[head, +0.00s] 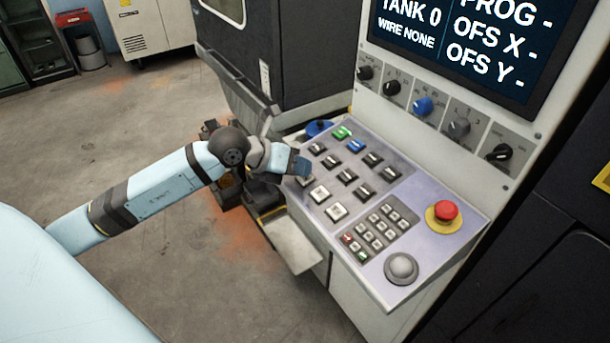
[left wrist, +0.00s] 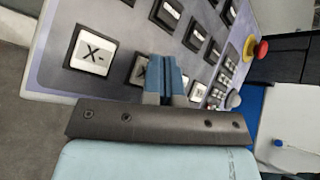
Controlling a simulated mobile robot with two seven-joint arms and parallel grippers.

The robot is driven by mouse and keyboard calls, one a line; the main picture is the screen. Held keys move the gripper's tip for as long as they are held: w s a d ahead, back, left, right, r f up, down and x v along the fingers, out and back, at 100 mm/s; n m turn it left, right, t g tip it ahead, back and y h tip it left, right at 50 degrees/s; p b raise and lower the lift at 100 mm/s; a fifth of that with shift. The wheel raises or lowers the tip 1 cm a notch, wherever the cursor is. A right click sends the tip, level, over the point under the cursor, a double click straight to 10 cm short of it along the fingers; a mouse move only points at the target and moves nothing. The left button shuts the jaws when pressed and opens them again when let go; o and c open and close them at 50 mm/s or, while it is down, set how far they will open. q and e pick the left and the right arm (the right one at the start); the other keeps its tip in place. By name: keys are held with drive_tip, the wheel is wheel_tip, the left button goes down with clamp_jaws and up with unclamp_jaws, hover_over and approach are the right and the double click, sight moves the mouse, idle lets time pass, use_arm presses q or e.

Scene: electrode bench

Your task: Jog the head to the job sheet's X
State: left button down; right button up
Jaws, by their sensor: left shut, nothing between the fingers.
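The control panel (head: 420,190) carries rows of dark and white keys. In the left wrist view a white key marked X- (left wrist: 92,54) sits left of my fingers. Another key with a partly hidden X label (left wrist: 140,70) lies beside the fingers. My left gripper (head: 300,167) is shut and empty, its blue tips at the left end of the keys; the tips also show in the left wrist view (left wrist: 165,75). Whether they touch a key I cannot tell. The screen (head: 470,45) reads TANK 0, WIRE NONE, PROG -, OFS X -, OFS Y -. I see no job sheet.
A red emergency stop (head: 445,211) on a yellow base and a grey round knob (head: 401,267) are on the panel's right side. A number keypad (head: 378,228) lies between. Rotary knobs (head: 423,107) line the upright face below the screen. A dark machine (head: 290,50) stands behind.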

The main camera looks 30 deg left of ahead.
use_arm(q)
drive_tip(key=shift+s+r, duration=0.15)
drive_tip(key=shift+r, duration=0.4)
use_arm(e)
drive_tip(key=shift+r, duration=0.35)
use_arm(q)
drive_tip(key=shift+a+r+p, duration=0.1)
drive_tip(key=shift+r+p, duration=0.05)
drive_tip(key=shift+p, duration=0.2)
use_arm(e)
drive_tip(key=shift+r, duration=0.1)
use_arm(q)
drive_tip(key=r+p, duration=0.1)
drive_tip(key=r, duration=0.1)
drive_tip(key=s+r+p, duration=0.1)
drive_tip(key=r+p, duration=0.1)
drive_tip(key=shift+a+r, duration=0.15)
drive_tip(key=shift+r, duration=0.15)
use_arm(e)
wheel_tip(320, 180, up, 3)
drive_tip(key=shift+r, duration=0.1)
use_arm(q)
drive_tip(key=shift+w, duration=0.1)
idle(1.2)
